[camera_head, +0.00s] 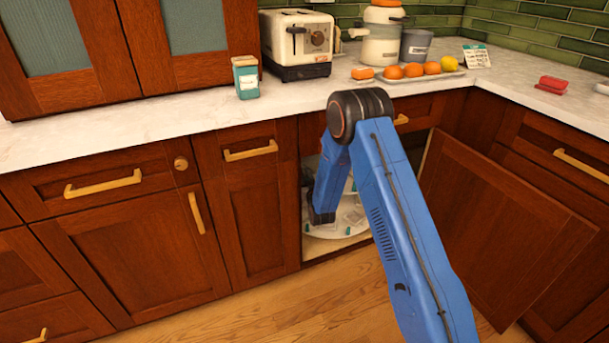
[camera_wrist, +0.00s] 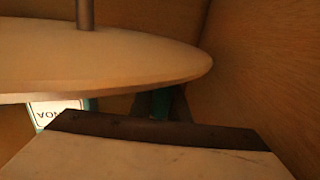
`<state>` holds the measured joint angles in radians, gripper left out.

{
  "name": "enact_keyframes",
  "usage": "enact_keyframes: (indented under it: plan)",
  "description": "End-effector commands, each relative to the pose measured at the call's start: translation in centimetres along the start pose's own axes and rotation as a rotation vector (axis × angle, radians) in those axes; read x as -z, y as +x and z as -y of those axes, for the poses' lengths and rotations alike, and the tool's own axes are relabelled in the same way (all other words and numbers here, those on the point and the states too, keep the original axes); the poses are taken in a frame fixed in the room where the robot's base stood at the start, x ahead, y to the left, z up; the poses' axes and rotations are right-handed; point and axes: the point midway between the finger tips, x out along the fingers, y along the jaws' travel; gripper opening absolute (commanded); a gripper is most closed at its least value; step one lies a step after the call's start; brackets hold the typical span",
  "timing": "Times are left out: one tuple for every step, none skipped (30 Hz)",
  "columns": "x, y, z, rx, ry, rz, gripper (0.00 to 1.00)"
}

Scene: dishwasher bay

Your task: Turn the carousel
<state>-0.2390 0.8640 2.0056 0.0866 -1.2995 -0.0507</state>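The carousel (camera_head: 345,229) is a pale round turntable inside the open corner cabinet. My arm hides much of it in the head view. In the wrist view one round tier (camera_wrist: 110,55) spans the upper left, with a grey centre post (camera_wrist: 85,14). A container with a white label (camera_wrist: 56,111) shows below the tier's edge; its lettering is upside down. My gripper (camera_wrist: 160,106) is beside the tier's rim, with a teal patch between its dark fingers. I cannot tell whether they touch it or how far they are apart. In the head view the fingers are not clear.
The cabinet door (camera_head: 505,230) stands open at the right. A wooden cabinet wall (camera_wrist: 265,70) is close on the right in the wrist view. The countertop above carries a toaster (camera_head: 296,42), a teal canister (camera_head: 246,77) and a tray of fruit. The wooden floor in front is clear.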

Motion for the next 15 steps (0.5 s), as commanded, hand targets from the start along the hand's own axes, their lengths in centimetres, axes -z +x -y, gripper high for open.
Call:
enact_keyframes:
  plan:
    - [0.2, 0.2, -0.7, -0.011, 0.001, -0.005, 0.25]
    - [0.2, 0.2, -0.6, -0.010, 0.001, -0.005, 0.32]
    - [0.2, 0.2, -0.6, -0.009, 0.001, -0.004, 0.34]
    - [0.2, 0.2, -0.5, -0.008, 0.001, -0.004, 0.34]
    - [0.2, 0.2, -0.4, -0.007, 0.001, -0.004, 0.34]
    - [0.1, 0.1, -0.4, -0.006, 0.001, -0.003, 0.34]
    - [0.1, 0.1, -0.3, -0.006, 0.001, -0.003, 0.34]
    - [0.1, 0.1, -0.3, -0.005, 0.000, -0.002, 0.34]
    - [0.1, 0.1, -0.3, -0.005, 0.000, -0.002, 0.34]
    - [0.1, 0.1, -0.3, -0.004, 0.000, -0.002, 0.34]
    - [0.1, 0.0, -0.2, -0.004, 0.000, -0.002, 0.34]
    - [0.1, -0.1, -0.2, -0.004, 0.000, -0.001, 0.34]
    - [0.1, -0.2, -0.2, -0.003, 0.000, -0.001, 0.34]
    - [0.1, -0.5, -0.2, -0.003, 0.000, -0.001, 0.34]
    - [0.0, -0.8, -0.2, -0.003, 0.000, 0.000, 0.34]
